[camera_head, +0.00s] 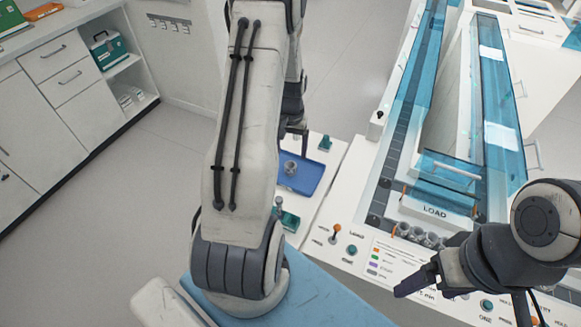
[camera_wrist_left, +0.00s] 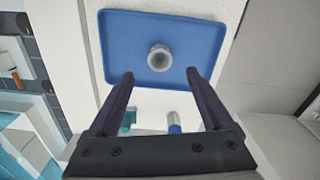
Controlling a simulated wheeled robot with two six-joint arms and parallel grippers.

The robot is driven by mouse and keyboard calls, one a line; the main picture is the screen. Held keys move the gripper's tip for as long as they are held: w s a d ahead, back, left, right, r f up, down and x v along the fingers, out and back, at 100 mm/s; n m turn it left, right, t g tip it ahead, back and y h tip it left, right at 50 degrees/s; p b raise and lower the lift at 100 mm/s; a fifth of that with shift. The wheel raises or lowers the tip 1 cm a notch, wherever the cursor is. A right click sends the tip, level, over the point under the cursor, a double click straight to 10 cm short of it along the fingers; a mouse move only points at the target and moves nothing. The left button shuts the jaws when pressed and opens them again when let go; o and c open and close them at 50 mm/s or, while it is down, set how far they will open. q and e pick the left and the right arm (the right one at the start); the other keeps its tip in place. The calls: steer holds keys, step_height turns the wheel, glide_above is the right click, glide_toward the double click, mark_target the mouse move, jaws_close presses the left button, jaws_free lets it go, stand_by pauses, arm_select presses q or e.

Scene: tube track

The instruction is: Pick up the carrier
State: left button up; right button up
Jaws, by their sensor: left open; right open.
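The carrier (camera_head: 290,167) is a small grey round cup, standing on the blue tray (camera_head: 313,176). In the left wrist view the carrier (camera_wrist_left: 159,58) stands near the middle of the tray (camera_wrist_left: 205,35). My left gripper (camera_wrist_left: 160,76) is open and empty, and its fingertips show at either side just below the carrier in that view. In the head view my left gripper (camera_head: 294,131) is above the tray's far side, partly hidden by my arm. My right gripper (camera_head: 418,283) is over the front of the track machine, seen side-on, with nothing visible in it.
The track machine (camera_head: 434,211), marked LOAD, has blue clear covers and several grey cups at its front. Levers and buttons (camera_head: 352,250) line its front panel. A teal item (camera_head: 325,143) stands beyond the tray, and another (camera_head: 289,221) stands nearer. White cabinets (camera_head: 60,70) are at the left.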

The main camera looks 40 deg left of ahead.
mark_target(291, 165)
arm_select(q)
step_height(291, 165, down, 7)
steer(key=shift+s+d+f+p, duration=0.1)
steer(key=shift+s+f+p, duration=0.05)
steer(key=shift+p, duration=0.6)
steer(key=c, duration=1.1)
